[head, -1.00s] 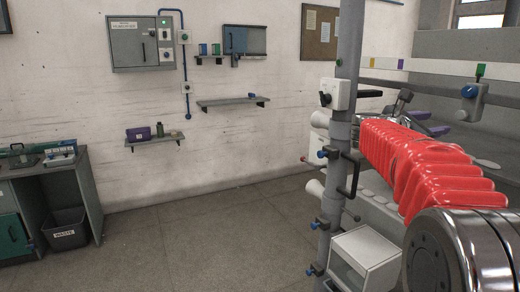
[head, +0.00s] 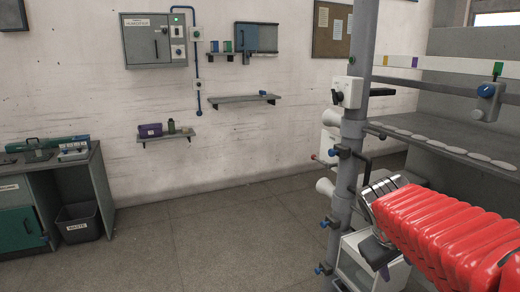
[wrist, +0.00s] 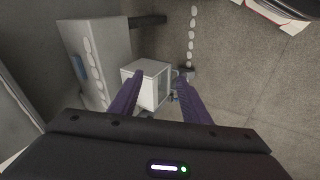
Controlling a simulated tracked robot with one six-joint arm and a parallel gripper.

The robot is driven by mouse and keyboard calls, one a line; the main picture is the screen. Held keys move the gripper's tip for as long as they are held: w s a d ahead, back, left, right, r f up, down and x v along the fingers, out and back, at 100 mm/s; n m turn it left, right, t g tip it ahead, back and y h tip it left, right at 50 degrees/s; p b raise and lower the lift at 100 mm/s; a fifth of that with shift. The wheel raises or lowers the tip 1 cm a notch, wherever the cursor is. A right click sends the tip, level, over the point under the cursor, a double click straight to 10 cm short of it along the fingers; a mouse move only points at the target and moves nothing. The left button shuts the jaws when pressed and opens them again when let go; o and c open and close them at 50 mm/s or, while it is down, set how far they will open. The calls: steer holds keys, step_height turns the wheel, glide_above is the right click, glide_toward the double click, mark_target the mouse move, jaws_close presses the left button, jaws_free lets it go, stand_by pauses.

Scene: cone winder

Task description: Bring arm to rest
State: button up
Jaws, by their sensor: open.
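My arm shows in the head view as a ribbed red sleeve at the lower right, in front of the winder. My gripper (wrist: 160,105) shows in the wrist view with two purple fingers spread apart and nothing between them. In the head view its end (head: 375,250) is partly hidden by the arm and frame. A white box (wrist: 147,82) lies beyond the fingers in the wrist view, apart from them as far as I can tell.
A grey upright post (head: 350,150) with blue-knobbed clamps stands close left of my arm. A shelf (head: 450,148) with several pale discs runs behind it. A workbench (head: 75,160) and waste bin (head: 78,223) stand at the left. The floor (head: 220,230) between is clear.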

steer(key=s+a+f+m+t+y, duration=0.2)
steer(key=s+a+y, duration=0.3)
steer(key=s+a, duration=0.9)
steer(key=shift+s+a+f+m, duration=0.4)
steer(key=shift+s+m, duration=0.15)
steer(key=shift+m, duration=0.05)
stand_by(0.9)
steer(key=shift+c, duration=0.4)
